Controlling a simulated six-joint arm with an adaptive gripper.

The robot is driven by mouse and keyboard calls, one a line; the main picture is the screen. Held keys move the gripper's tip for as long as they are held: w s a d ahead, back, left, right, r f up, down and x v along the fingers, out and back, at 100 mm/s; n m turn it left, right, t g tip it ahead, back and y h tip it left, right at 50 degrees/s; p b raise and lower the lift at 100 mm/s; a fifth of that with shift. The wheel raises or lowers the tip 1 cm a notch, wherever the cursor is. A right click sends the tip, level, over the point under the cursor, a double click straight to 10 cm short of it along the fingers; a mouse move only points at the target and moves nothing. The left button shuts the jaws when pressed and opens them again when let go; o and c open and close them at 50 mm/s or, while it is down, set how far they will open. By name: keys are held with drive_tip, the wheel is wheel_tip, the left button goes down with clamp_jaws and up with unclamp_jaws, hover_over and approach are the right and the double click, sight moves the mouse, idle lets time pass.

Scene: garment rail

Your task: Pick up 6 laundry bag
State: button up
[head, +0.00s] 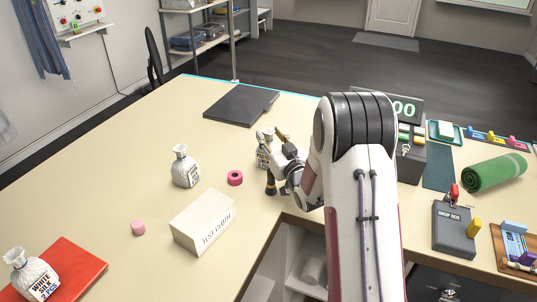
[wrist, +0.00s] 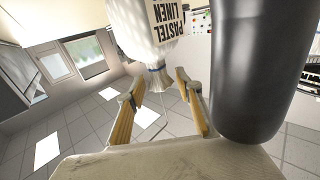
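A white laundry bag (wrist: 150,25) labelled PASTEL LINEN hangs upside down in the top of the wrist view. Its gathered neck (wrist: 156,76) lies between the tips of my gripper (wrist: 160,84). The two wooden-coloured fingers are open, with gaps beside the neck. In the head view this bag (head: 262,158) stands just left of my gripper, partly hidden by it. A second white bag (head: 186,168) stands on the table to the left. A third bag (head: 33,275), labelled WHITE SILK 2 PCS, stands on a red mat (head: 75,262) at bottom left.
A pink tape ring (head: 235,178), a TEST CLOTH box (head: 203,222) and a pink cylinder (head: 138,228) stand left of my arm. A dark grey pad (head: 242,104) lies behind. A drop box (head: 454,230) and rolled green towel (head: 495,173) are at right. A large dark cylinder (wrist: 250,70) fills the wrist view's right.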

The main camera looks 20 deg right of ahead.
drive_tip(key=shift+w, duration=0.95)
drive_tip(key=shift+c, duration=0.2)
drive_tip(key=shift+r, duration=0.1)
clamp_jaws()
